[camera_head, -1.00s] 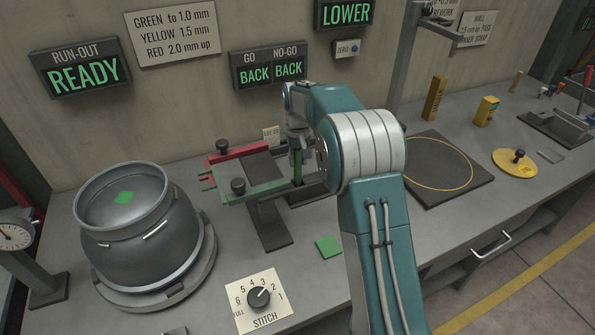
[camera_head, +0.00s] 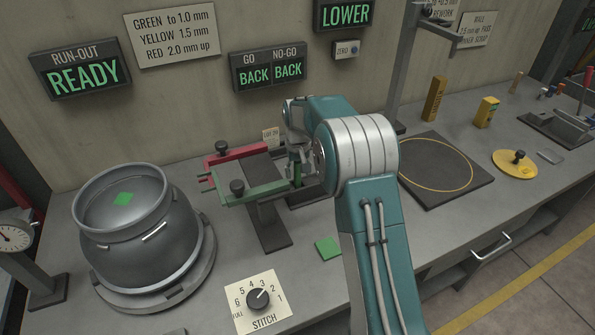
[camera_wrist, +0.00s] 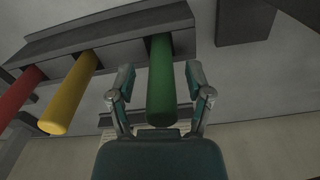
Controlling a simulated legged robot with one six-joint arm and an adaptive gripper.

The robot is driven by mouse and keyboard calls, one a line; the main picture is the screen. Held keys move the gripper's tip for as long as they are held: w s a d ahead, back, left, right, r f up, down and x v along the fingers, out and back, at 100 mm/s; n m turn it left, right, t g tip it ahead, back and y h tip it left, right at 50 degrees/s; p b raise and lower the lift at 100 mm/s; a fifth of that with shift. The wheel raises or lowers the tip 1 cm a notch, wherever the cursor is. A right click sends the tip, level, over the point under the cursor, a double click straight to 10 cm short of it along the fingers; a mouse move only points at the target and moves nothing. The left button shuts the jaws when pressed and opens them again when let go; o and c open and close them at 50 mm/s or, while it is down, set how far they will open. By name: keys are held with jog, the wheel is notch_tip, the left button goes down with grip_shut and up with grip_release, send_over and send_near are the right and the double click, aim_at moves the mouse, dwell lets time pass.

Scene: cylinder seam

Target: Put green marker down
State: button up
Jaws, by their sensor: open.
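The green marker (camera_wrist: 161,85) stands in a dark holder (camera_wrist: 110,30), beside a yellow marker (camera_wrist: 70,92) and a red marker (camera_wrist: 18,92) in the wrist view. My gripper (camera_wrist: 160,78) is open, with one finger on each side of the green marker and visible gaps between fingers and marker. In the head view the green marker (camera_head: 297,174) shows as a small upright green piece below my gripper (camera_head: 300,165). My arm hides most of the holder and the other markers there.
A grey cylinder (camera_head: 140,235) with a green patch on top stands at left. A green-and-red gauge stand (camera_head: 265,228) is just left of my gripper. A green square (camera_head: 328,247) lies on the bench, and a dark pad (camera_head: 460,180) lies to the right.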

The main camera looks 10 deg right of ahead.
jog(key=shift+r, duration=0.1)
notch_tip(320, 180, up, 11)
jog(key=shift+r, duration=0.15)
jog(key=shift+s+r, duration=0.1)
jog(key=shift+r, duration=0.4)
jog(key=s+r+t, duration=0.1)
jog(key=s+r, duration=0.4)
jog(key=s, duration=0.4)
jog(key=s+r+t, duration=0.2)
jog(key=s+r, duration=0.4)
jog(key=s, duration=0.3)
jog(key=s+f+t, duration=0.1)
jog(key=s+f, duration=0.1)
jog(key=s, duration=0.8)
jog(key=s+f+t, duration=0.1)
jog(key=s+f, duration=0.2)
jog(key=s, duration=0.6)
jog(key=shift+s+f+t, duration=0.15)
jog(key=shift+s+t, duration=0.15)
jog(key=shift+s, duration=0.1)
